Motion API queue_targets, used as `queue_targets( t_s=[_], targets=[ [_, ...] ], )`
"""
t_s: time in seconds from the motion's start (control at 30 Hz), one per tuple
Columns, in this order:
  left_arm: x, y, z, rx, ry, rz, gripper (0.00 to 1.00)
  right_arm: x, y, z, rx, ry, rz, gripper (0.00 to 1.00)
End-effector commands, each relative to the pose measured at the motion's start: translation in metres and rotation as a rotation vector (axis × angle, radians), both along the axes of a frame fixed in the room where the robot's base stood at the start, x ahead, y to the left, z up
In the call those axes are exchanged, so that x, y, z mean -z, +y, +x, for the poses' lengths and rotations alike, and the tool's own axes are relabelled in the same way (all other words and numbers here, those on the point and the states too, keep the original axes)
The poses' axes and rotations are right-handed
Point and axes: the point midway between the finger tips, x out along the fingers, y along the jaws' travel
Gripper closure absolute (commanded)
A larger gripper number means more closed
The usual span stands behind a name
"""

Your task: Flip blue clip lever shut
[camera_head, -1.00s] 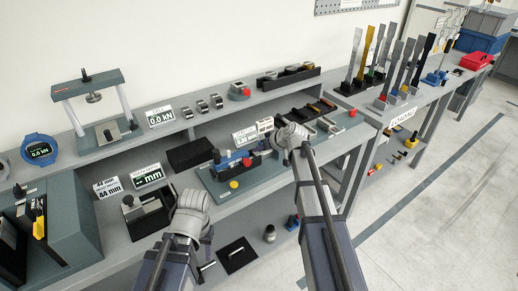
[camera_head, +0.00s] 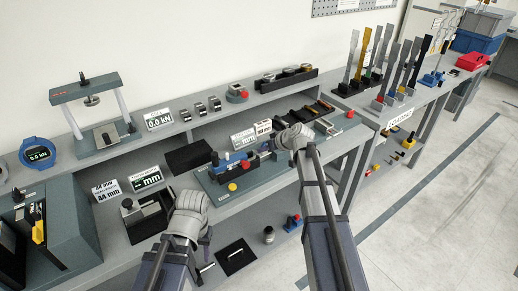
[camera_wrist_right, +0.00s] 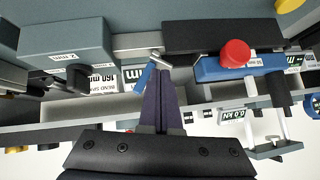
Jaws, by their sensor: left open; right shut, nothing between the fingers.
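A small blue lever (camera_wrist_right: 144,79) shows in the right wrist view, tilted, just left of my fingertips and beside a silver bar (camera_wrist_right: 138,43). I cannot tell whether they touch it. My right gripper (camera_wrist_right: 160,78) is shut and empty. The fixture carries a blue block (camera_head: 236,159) with a red knob; the block also shows in the right wrist view (camera_wrist_right: 210,70). My left gripper (camera_head: 190,207) is open, left of the fixture near the bench front; its fingers are mostly hidden.
A black foam pad (camera_head: 190,156) lies behind the fixture. A gauge block (camera_head: 145,215) stands to its left. A dark tray (camera_head: 236,256) sits on the lower shelf. Tall sample strips (camera_head: 400,70) stand in holders at the right.

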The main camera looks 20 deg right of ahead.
Motion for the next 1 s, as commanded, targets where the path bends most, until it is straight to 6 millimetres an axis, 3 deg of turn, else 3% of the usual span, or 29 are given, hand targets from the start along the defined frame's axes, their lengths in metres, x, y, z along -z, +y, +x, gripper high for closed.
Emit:
queue_targets(
  t_s=[0.03, 0.3, 0.73, 1.0],
  targets=[
    [-0.011, 0.0, 0.0, 0.0, 0.0, 0.0, 0.5, -0.011, -0.001, -0.007, 0.0, 0.0, 0.001, 1.0],
    [-0.04, 0.0, 0.0, 0.0, 0.0, 0.0, 0.5, -0.04, -0.012, -0.033, -0.005, 0.0, 0.008, 1.0],
    [-0.042, 0.0, 0.0, 0.0, 0.0, 0.0, 0.5, -0.042, -0.015, -0.036, -0.007, 0.003, 0.015, 1.0],
    [-0.053, 0.0, 0.0, 0.0, 0.0, 0.0, 0.5, -0.067, -0.059, -0.024, 0.011, 0.106, 0.273, 1.0]
  ],
)
